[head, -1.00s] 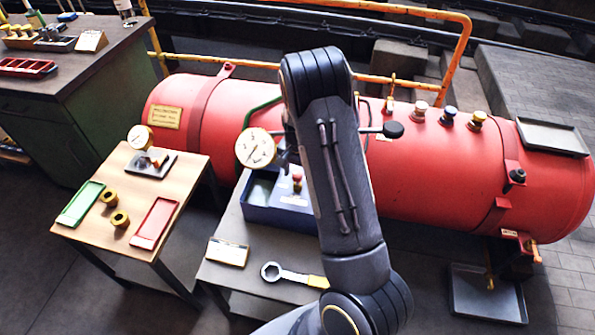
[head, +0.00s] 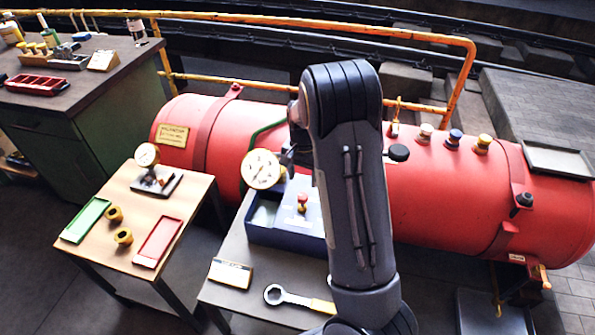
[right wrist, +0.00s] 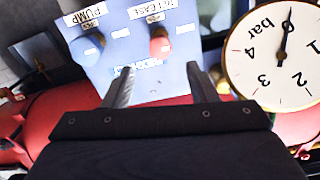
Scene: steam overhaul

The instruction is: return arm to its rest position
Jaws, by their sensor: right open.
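My right arm (head: 345,170) rises through the middle of the head view, in front of the red boiler (head: 440,185). Its gripper is mostly hidden behind the arm there. In the right wrist view my right gripper (right wrist: 162,88) is open, its two fingers apart with nothing between them. Beyond the fingers is the blue box's panel with PUMP and RELEASE labels and a red knob (right wrist: 160,46). The round gauge (right wrist: 285,55) is to the right of the fingers. In the head view the gauge (head: 262,169) stands left of my arm. My left gripper is not in view.
The blue box (head: 285,238) sits on a grey table with a plate and a wrench (head: 298,299). A wooden table (head: 110,225) at left holds a small gauge, green and red trays and brass nuts. An orange rail (head: 300,17) runs behind the boiler.

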